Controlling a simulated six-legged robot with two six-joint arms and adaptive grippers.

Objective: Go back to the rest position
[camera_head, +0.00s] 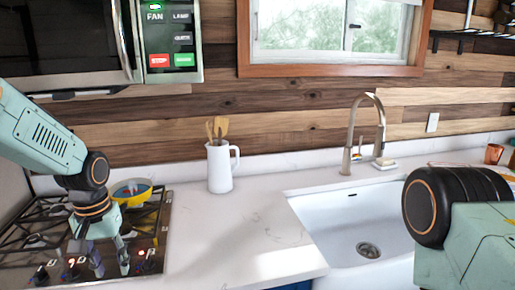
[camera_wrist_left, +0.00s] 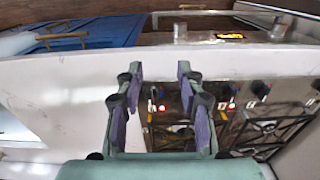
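My left gripper (camera_head: 111,268) hangs pointing down over the front right part of the stove (camera_head: 152,235), near its control knobs. Its two fingers are spread apart with nothing between them. In the left wrist view the open fingers (camera_wrist_left: 159,78) also show, with purple inner pads and the stove (camera_wrist_left: 175,130) and its knobs beyond. My right arm shows only as a link and a black joint at the right edge of the head view. My right gripper is out of view.
A yellow bowl (camera_head: 133,195) sits on the stove behind my left gripper. A white jug (camera_head: 220,167) with wooden utensils stands on the counter (camera_head: 235,240). A white sink (camera_head: 345,225) with a tall faucet (camera_head: 382,125) lies to the right. The microwave (camera_head: 130,45) overhangs the stove.

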